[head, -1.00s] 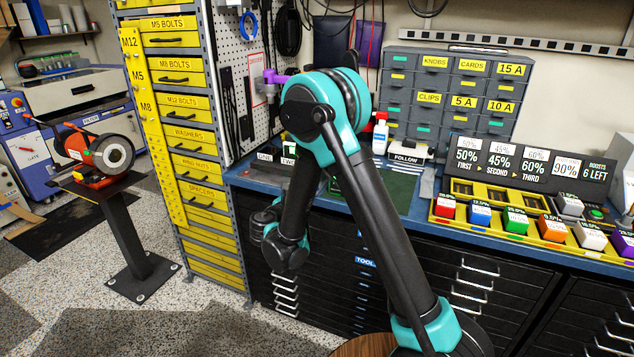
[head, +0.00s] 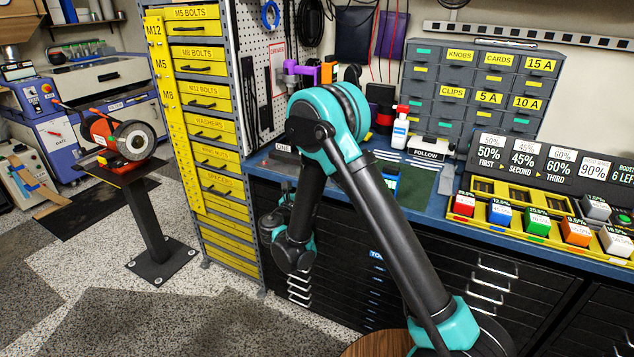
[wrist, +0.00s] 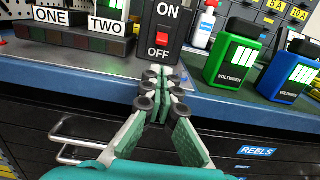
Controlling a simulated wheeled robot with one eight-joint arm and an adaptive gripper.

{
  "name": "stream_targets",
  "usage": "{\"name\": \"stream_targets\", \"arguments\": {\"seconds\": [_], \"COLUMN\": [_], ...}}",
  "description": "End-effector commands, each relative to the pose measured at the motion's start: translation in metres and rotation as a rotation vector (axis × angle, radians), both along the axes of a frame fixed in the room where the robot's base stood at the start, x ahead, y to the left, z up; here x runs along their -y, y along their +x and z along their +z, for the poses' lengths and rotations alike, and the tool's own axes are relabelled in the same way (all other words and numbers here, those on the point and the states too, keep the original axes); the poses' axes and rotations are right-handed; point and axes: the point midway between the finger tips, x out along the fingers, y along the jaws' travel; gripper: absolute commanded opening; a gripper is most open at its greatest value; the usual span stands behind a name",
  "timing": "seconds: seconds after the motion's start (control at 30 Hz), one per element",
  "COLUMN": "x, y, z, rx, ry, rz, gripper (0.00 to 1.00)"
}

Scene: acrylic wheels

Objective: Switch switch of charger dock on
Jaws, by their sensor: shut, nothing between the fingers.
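A dark panel marked ON and OFF (wrist: 150,22) stands at the top middle of the wrist view, on the blue bench. Its red switch (wrist: 162,37) lies between the two words; I cannot tell which way it is tipped. My gripper (wrist: 160,76) is shut and empty, in front of and below the switch, near the bench edge and apart from the switch. A dark stand with ONE and TWO signs (wrist: 80,40) is to the left of the panel. In the head view my arm covers the panel, and my fingertips cannot be made out.
A green battery (wrist: 232,57) and a blue battery (wrist: 288,70) stand right of the panel. A white bottle (head: 400,130) is behind them. The bench edge (wrist: 60,72) and black drawers with protruding handles (wrist: 75,140) lie below and close to my gripper.

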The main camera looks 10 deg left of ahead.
Motion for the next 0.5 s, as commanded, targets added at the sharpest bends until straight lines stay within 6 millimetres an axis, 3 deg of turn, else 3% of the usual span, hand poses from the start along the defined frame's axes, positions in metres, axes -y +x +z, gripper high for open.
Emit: {"name": "stream_targets", "arguments": {"seconds": [0.3,0.5], "x": [0.02,0.027], "y": [0.053,0.073], "z": [0.002,0.004], "rx": [0.0,0.0], "ry": [0.0,0.001], "rz": [-0.003,-0.002], "gripper": [0.0,0.0]}}
